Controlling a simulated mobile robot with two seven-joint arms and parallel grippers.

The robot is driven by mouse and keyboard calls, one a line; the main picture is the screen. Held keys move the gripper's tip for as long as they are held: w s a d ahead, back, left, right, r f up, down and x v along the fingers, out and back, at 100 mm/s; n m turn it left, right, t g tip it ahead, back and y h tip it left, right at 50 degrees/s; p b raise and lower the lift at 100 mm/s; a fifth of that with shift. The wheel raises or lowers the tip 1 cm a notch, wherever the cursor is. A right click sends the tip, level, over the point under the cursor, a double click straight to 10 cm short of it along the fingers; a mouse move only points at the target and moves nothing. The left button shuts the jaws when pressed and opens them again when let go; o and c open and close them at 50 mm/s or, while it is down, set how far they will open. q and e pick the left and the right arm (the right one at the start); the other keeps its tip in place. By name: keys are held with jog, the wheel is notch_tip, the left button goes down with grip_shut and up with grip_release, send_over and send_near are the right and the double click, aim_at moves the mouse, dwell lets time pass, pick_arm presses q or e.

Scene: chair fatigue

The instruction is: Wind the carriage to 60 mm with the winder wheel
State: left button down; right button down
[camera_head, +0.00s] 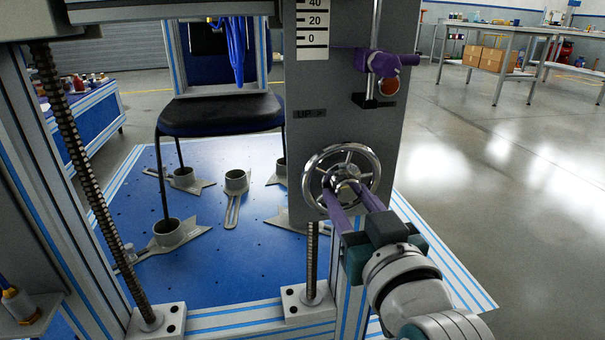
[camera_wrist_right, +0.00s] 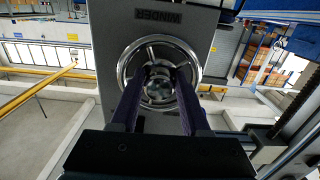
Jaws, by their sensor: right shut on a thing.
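The chrome winder wheel (camera_head: 340,149) is mounted on a grey upright plate (camera_head: 345,110). My right gripper (camera_head: 343,188) reaches up from the lower right, its purple fingers shut on the middle of the wheel. In the right wrist view, the two fingers (camera_wrist_right: 158,88) sit on either side of the hub, inside the wheel's rim (camera_wrist_right: 122,68). A white scale (camera_head: 312,28) above shows 0, 20 and 40; its upper part is cut off. I cannot make out a reading. A cross beam (camera_head: 170,9), perhaps the carriage, spans the top.
A black-seated chair (camera_head: 220,112) stands on the blue bed (camera_head: 250,260) among several grey foot holders. Threaded screws (camera_head: 82,165) rise at the frame. Open floor lies to the right.

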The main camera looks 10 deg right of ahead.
jog(key=shift+w+d+r+n, duration=0.2)
jog(key=shift+r+n, duration=0.1)
jog(key=shift+n, duration=0.6)
